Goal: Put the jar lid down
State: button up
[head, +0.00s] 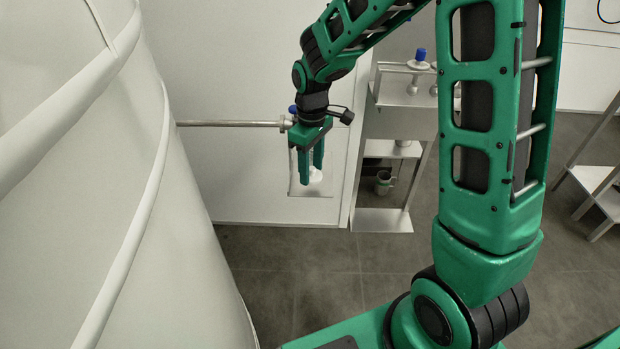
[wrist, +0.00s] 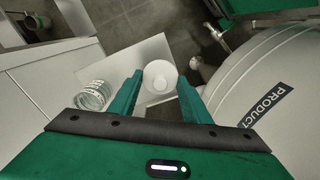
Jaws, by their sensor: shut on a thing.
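The jar lid (wrist: 158,72) is a round white disc with a small knob. In the wrist view it sits between the tips of my gripper's green fingers. A clear glass jar (wrist: 93,95) stands to the left of my gripper in the wrist view, near a pale flat plate (wrist: 140,55). I cannot tell the lid's height above the plate.
A large white tank (head: 130,200) fills the left of the head view; it is at the right in the wrist view. A metal pipe (head: 230,123) runs from it towards my wrist. A metal stand (head: 383,218) with shelves and a metal cup (head: 384,183) are to the right.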

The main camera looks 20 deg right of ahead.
aim_at(311, 188)
jog(key=shift+f, duration=2.05)
jog(key=shift+f, duration=0.15)
jog(key=o, duration=1)
